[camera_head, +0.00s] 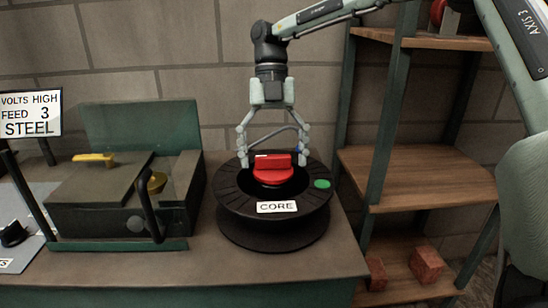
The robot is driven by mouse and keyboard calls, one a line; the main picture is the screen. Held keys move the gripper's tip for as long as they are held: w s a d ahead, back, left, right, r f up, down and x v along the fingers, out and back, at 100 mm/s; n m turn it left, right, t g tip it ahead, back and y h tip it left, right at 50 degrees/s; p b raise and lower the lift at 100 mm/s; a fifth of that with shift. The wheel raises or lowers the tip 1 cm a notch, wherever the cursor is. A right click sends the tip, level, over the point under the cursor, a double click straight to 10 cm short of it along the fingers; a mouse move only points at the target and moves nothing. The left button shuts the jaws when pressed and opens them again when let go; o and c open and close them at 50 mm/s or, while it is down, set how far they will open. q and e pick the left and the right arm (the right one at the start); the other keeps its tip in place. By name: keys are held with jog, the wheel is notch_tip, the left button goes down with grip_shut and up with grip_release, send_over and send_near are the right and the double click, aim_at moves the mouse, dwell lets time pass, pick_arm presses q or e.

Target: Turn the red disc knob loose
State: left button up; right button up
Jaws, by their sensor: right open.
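The red disc knob (273,176) sits in the middle of a black round spool-like body (232,208) on the bench, with a raised red grip bar across its top. My right gripper (272,158) points straight down over the knob. Its fingers are spread apart, one on each side of the knob, with the tips near the knob's height. I cannot tell whether a fingertip touches it. My left gripper does not show.
A "CORE" label (278,207) and a green round mark (322,184) are on the black body. A dark green machine (120,200) with a black lever stands to the left. Wooden shelves (420,175) with red blocks (427,264) below stand to the right.

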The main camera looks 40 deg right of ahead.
jog(key=shift+w+r, duration=0.1)
jog(key=v, duration=1.1)
jog(key=shift+r, duration=0.4)
jog(key=shift+d+f, duration=0.1)
jog(key=x, duration=1.1)
jog(key=shift+f, duration=0.1)
jog(key=shift+f+m, duration=0.25)
jog(key=shift+m, duration=0.15)
jog(key=m+t+y, duration=0.1)
jog(key=m, duration=0.3)
jog(key=shift+t, duration=0.3)
jog(key=shift+n, duration=0.3)
